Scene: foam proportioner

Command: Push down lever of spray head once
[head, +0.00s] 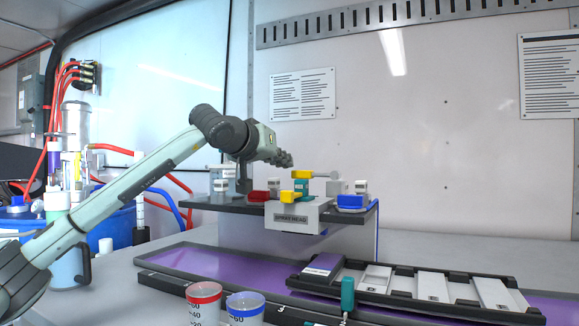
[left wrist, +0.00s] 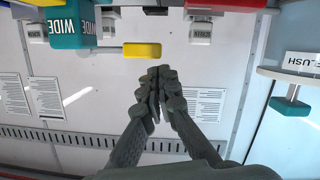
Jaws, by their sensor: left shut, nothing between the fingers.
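The spray head is a light grey box (head: 292,218) labelled "SPRAY HEAD", at the front of a dark shelf. A teal upright part (head: 301,187) stands on it, with a yellow lever end (head: 301,174) and a grey bar at its top. A second yellow piece (head: 290,196) sits lower. In the left wrist view, a yellow block (left wrist: 142,50) and the teal part marked "WIDE" (left wrist: 72,27) show near the top. My left gripper (head: 286,160) is shut and empty, just above and left of the yellow lever end, apart from it; its fingertips (left wrist: 158,75) also show in the wrist view.
A red piece (head: 259,196) and a blue piece (head: 351,201) flank the box on the shelf (head: 228,207). Below lie a purple mat (head: 205,261) and a black rack (head: 405,288) with grey plates. Red and blue marked cups (head: 204,300) stand in front.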

